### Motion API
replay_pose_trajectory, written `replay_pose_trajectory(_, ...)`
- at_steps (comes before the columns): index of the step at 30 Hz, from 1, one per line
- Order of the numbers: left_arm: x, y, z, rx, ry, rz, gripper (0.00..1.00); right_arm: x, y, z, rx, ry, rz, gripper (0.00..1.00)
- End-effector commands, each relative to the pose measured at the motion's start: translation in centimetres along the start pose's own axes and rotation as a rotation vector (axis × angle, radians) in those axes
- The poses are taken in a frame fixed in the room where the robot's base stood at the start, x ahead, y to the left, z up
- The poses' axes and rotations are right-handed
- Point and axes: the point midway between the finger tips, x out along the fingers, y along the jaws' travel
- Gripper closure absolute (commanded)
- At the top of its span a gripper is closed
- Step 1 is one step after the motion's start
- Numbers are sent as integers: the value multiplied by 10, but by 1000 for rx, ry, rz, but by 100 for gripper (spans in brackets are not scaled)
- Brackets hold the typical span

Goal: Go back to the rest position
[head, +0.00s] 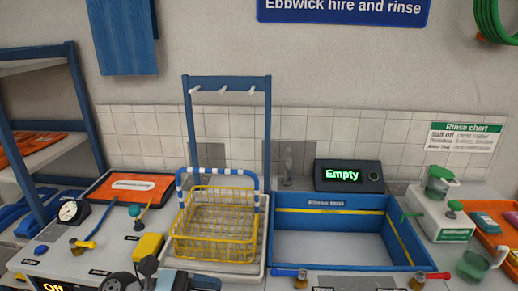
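Dark grey parts of what looks like my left arm and gripper (150,268) show at the bottom edge, left of centre, in front of the yellow wire basket (214,222). The fingertips cannot be made out, so I cannot tell whether it is open or holds anything. My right gripper is not in view. The basket, with a blue and white striped handle, stands upright in a pale tray (256,250) and looks empty.
A blue rinse tank (330,203) stands right of the basket, below a display reading "Empty" (342,175). A blue rack with pegs (227,82) rises behind the basket. A panel with a gauge (70,212) and yellow block (148,247) is left; a white dispenser (440,215) is right.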

Motion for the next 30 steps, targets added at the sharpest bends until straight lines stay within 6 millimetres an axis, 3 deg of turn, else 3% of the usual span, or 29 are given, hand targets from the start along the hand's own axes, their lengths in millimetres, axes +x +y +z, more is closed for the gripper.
replay_pose_trajectory(2, 5, 5, 4, -361, -225, 185, 28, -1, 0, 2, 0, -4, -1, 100)
replay_pose_trajectory(4, -4, 14, -1, -702, -431, 335, 28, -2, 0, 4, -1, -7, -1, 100)
replay_pose_trajectory(8, -34, 18, -43, -1354, -843, 575, 28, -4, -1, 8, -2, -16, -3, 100)
replay_pose_trajectory(12, -67, -15, -120, -2004, -1325, 782, 28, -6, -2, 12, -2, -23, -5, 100)
replay_pose_trajectory(16, -80, -66, -178, -2413, -1710, 907, 28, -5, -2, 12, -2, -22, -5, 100)
replay_pose_trajectory(17, -81, -77, -188, 2394, 1726, -895, 28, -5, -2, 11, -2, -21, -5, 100)
replay_pose_trajectory(23, -75, -162, -238, 1841, 1498, -690, 28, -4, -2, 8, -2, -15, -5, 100)
replay_pose_trajectory(24, -78, -152, -216, 1857, 1508, -691, 28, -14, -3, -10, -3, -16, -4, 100)
replay_pose_trajectory(30, -82, -142, -172, 1883, 1520, -711, 28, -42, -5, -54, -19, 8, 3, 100)
